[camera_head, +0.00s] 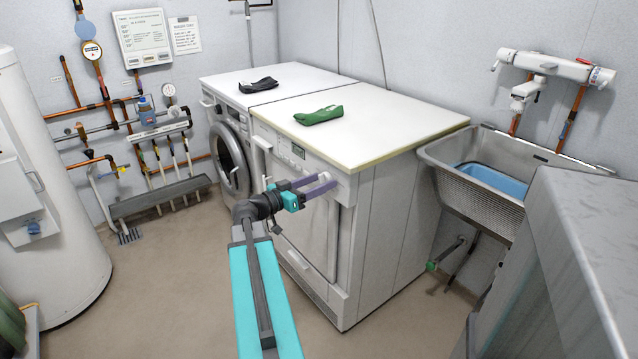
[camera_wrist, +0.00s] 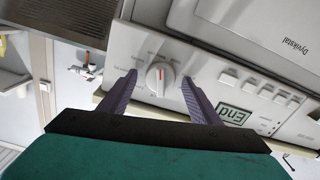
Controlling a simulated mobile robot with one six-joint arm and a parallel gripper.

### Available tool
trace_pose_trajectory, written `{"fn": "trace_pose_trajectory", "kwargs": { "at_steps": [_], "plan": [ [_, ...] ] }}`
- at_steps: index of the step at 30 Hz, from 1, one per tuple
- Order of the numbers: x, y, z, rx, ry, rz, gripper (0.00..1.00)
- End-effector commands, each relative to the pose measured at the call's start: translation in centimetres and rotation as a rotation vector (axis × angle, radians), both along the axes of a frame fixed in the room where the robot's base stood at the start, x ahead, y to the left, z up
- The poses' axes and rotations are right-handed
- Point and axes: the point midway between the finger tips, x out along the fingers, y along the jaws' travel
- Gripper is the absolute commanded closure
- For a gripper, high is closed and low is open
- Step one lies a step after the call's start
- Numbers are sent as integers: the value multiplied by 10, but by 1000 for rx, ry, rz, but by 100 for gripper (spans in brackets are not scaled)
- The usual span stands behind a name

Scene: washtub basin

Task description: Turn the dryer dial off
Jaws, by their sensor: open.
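The dryer (camera_head: 390,220) is the right one of two white machines, with a control panel along its upper front. Its round dial (camera_wrist: 160,78) is white with a red mark that points up in the wrist view. My gripper (camera_head: 323,183) is open at the right end of the panel. In the wrist view my gripper's purple fingers (camera_wrist: 159,80) stand on either side of the dial, with visible gaps. I cannot tell whether the fingertips reach the panel. In the head view the fingers and panel edge obscure the dial.
A green cloth (camera_head: 318,115) and a dark cloth (camera_head: 258,85) lie on top. The washing machine (camera_head: 228,150) stands left, a metal sink (camera_head: 460,170) right. Floor is clear in front.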

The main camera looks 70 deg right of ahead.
Motion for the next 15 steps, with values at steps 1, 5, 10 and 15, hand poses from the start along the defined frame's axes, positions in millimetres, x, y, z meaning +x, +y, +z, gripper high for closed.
{"fn": "trace_pose_trajectory", "kwargs": {
  "at_steps": [1, 5, 10, 15],
  "plan": [
    [0, 0, 0, 0, 0, 0, 43],
    [0, 0, 0, 0, 0, 0, 61],
    [0, 0, 0, 0, 0, -1, 84],
    [0, 0, 0, 3, 5, -2, 84]
  ]
}}
